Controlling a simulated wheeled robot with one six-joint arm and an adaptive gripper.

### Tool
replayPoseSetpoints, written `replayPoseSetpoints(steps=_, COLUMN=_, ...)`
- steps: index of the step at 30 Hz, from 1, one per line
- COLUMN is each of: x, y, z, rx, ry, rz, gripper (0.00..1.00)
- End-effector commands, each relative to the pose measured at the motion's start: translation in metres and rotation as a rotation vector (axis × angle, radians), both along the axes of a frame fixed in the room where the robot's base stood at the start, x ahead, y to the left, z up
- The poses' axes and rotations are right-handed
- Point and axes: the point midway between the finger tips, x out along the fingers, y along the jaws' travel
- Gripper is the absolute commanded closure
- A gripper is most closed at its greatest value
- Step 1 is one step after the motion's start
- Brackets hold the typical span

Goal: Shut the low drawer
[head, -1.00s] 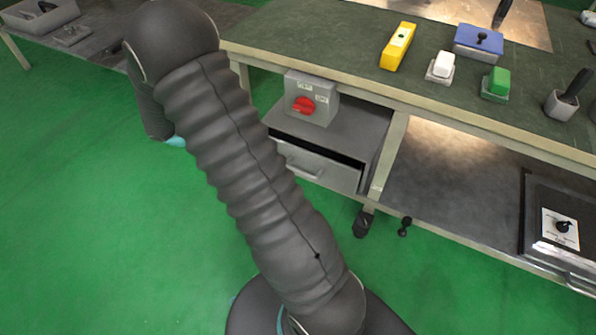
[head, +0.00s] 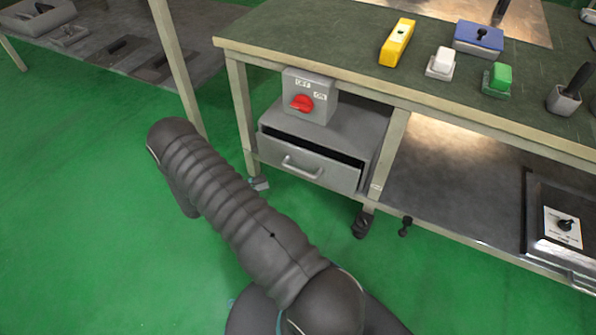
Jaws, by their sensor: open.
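The low drawer (head: 310,166) is a grey metal drawer with a bar handle (head: 301,168) in a small cabinet (head: 350,128) under the green-topped workbench. It stands partly pulled out; a dark gap shows between its front and the cabinet top. Nothing is seen touching the handle. My dark ribbed arm runs from the bottom middle up to the left and ends left of the drawer. My gripper is not seen; the arm may hide it.
A grey switch box with a red knob (head: 301,103) stands on the cabinet. The bench leg (head: 240,115) is left of the drawer, another leg (head: 389,155) right of it. A wheel (head: 362,223) is below. Green floor (head: 90,220) lies clear at left.

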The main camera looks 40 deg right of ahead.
Motion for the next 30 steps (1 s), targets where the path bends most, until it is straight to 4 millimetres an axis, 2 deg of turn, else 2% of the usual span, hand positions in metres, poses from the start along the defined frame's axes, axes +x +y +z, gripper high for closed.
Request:
replayPoseSetpoints(steps=18, x=-0.042, y=-0.097, z=0.016, rx=0.0, ry=-0.003, rz=-0.004, gripper=0.59)
replayPoseSetpoints(steps=24, x=-0.048, y=-0.113, z=0.018, rx=0.001, ry=-0.004, rz=-0.001, gripper=0.59)
replayPoseSetpoints(steps=30, x=-0.05, y=-0.117, z=0.018, rx=0.002, ry=-0.004, rz=-0.001, gripper=0.59)
